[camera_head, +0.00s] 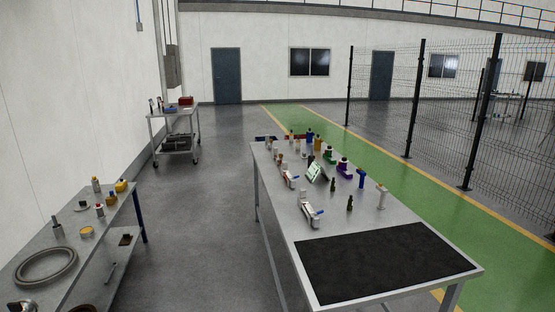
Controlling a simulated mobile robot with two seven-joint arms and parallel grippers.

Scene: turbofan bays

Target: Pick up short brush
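I cannot pick out a short brush for certain; the items on the benches are small in the head view. The long metal table (272,205) holds several bottles and tools toward its far half, among them two grey-and-white tools with blue parts (310,211) (290,178), a white upright item (381,195) and a blue one (361,178). The left bench (105,222) holds small bottles, a yellow-topped tin (87,232) and a dark grey cup-like item (57,229). Neither of my grippers is in view.
A black mat (385,262) covers the table's near end and is bare. A large grey ring (45,267) lies on the left bench. A grey floor aisle (205,220) runs between the benches to a cart (172,115). A wire fence (455,110) stands right.

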